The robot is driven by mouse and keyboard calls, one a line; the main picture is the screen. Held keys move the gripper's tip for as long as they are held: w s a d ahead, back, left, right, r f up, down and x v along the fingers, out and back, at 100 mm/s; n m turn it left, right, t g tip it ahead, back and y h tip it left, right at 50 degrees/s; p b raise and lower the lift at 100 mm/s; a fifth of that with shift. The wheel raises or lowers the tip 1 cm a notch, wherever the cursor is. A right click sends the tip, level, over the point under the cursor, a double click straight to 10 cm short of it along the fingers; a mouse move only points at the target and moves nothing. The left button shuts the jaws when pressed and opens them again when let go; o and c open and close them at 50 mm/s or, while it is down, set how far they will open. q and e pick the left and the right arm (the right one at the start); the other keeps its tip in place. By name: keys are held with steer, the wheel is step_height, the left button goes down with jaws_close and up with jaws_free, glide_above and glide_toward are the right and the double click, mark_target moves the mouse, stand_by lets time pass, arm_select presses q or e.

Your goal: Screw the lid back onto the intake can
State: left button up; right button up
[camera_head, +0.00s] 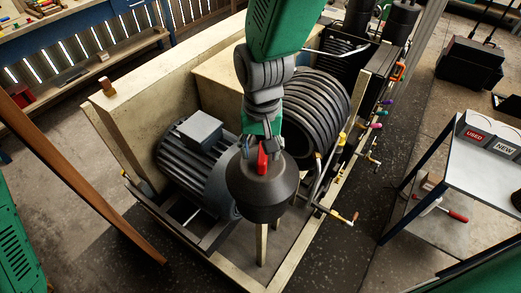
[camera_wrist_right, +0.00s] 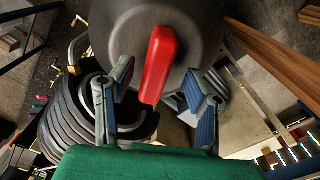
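The dark grey, round intake can (camera_head: 262,201) stands at the front of the compressor in the head view. A red handle (camera_head: 262,160) sits on its dark lid (camera_wrist_right: 205,35); I cannot make out the seam between lid and can. My right gripper (camera_head: 263,146) is over the top of the can. In the right wrist view the right gripper (camera_wrist_right: 158,78) has its two blue-padded fingers apart, one on each side of the red handle (camera_wrist_right: 158,62). A gap shows on both sides of the handle. My left gripper is not in view.
A finned motor (camera_head: 190,165) is left of the can and a black ribbed cylinder (camera_head: 312,110) behind it. Pipes and coloured valve handles (camera_head: 345,215) stick out at right. A metal table (camera_head: 485,165) with bins marked USED and NEW stands further right.

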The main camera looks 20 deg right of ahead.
steer(key=shift+o, duration=1.3)
steer(key=shift+s+a+f, duration=0.1)
steer(key=shift+s+a, duration=0.05)
steer(key=shift+s, duration=0.15)
steer(key=shift+d, duration=0.2)
step_height(320, 180, up, 4)
steer(key=shift+r, duration=0.25)
steer(key=shift+a+r, duration=0.15)
steer(key=shift+r, duration=0.35)
step_height(320, 180, up, 11)
steer(key=shift+r, duration=0.2)
steer(key=shift+s, duration=0.1)
